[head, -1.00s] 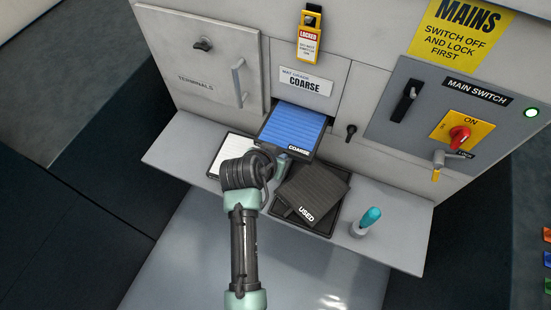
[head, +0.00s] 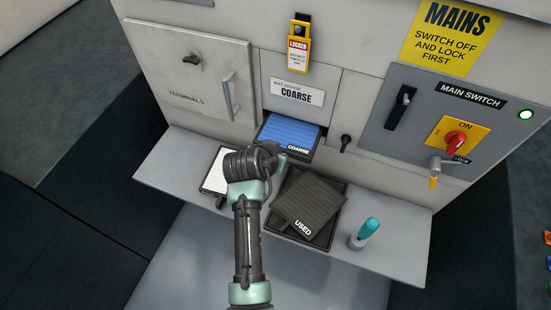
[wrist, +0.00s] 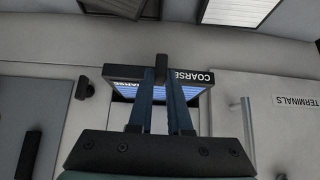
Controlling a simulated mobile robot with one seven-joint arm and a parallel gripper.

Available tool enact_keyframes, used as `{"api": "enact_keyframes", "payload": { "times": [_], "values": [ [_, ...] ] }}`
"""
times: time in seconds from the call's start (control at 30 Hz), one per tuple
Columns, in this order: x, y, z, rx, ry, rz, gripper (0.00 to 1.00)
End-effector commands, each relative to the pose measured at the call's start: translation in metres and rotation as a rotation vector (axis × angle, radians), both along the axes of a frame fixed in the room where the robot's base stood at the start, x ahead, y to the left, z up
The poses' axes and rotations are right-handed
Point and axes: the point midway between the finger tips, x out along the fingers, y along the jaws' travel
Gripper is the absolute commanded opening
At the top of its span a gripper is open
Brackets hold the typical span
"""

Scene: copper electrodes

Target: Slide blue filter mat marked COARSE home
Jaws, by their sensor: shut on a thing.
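The blue filter mat (head: 289,132) has a dark frame marked COARSE. It lies flat, partly inside the slot under the panel labelled MAT GRADE COARSE (head: 297,92), with its front part sticking out. In the wrist view, its dark front edge (wrist: 195,76) shows upside down, with a small tab in the middle. My gripper (wrist: 161,72) is shut on that tab. In the head view, my gripper (head: 278,158) is at the mat's front edge and my wrist hides part of it. How far the mat reaches inside is hidden.
A white mat (head: 215,175) lies left, partly behind my arm. A teal-handled tool (head: 368,228) stands right. A padlock tag (head: 298,55) hangs above; a small black knob (head: 345,142) sits right of the slot.

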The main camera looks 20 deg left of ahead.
Motion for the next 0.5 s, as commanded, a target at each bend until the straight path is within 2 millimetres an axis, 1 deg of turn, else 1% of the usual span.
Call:
{"api": "enact_keyframes", "payload": {
  "times": [0.5],
  "values": [
    [0.022, -0.001, 0.0, 0.001, -0.003, -0.001, 0.0]
  ]
}}
